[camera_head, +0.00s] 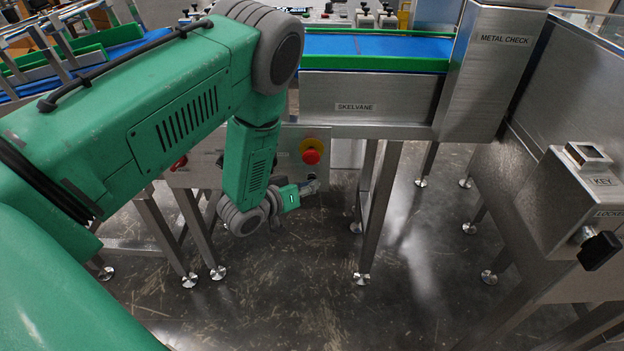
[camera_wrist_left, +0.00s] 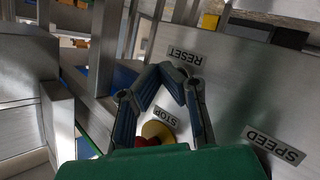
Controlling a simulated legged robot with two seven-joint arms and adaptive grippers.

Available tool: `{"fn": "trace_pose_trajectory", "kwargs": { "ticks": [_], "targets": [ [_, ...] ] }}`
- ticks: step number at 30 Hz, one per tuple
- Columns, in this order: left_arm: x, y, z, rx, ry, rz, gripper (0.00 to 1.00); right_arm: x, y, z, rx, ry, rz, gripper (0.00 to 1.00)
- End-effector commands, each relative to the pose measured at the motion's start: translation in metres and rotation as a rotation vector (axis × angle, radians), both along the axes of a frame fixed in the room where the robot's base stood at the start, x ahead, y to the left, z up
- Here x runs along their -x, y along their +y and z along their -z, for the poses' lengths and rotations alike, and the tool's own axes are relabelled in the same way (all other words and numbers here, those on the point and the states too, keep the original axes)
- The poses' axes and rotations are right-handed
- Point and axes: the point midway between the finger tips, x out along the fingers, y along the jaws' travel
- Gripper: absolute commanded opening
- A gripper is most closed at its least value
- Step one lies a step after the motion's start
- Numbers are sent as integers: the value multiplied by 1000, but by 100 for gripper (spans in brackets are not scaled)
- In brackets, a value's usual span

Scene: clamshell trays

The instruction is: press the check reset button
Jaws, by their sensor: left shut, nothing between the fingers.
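The RESET label (camera_wrist_left: 186,56) sits on a grey metal panel in the left wrist view, just beyond my left fingertips. No button shows clearly at that label; the fingers cover the panel just in front of it. My left gripper (camera_wrist_left: 175,72) is shut and empty, its tips close to the panel; I cannot tell whether they touch it. In the head view the left gripper (camera_head: 311,187) is small and sits just below the red stop button (camera_head: 311,156) with its yellow collar. The STOP label (camera_wrist_left: 165,117) shows between the fingers. My right gripper is not in view.
The blue conveyor belt (camera_head: 375,45) runs above the SKELVANE panel (camera_head: 365,100). The METAL CHECK housing (camera_head: 495,75) stands right of it, and a KEY box (camera_head: 570,200) is at far right. A SPEED label (camera_wrist_left: 273,143) is on the panel. Steel legs stand below.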

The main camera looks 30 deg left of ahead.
Motion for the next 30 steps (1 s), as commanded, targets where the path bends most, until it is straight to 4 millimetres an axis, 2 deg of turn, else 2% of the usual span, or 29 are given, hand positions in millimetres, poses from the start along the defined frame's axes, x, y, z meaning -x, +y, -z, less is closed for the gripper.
{"fn": "trace_pose_trajectory", "kwargs": {
  "ticks": [6,17,30],
  "targets": [
    [10,-5,-1,1,2,-1,0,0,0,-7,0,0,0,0],
    [12,-7,0,1,1,-1,0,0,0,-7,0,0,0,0],
    [47,-28,-1,2,4,-1,0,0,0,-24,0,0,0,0]
  ]
}}
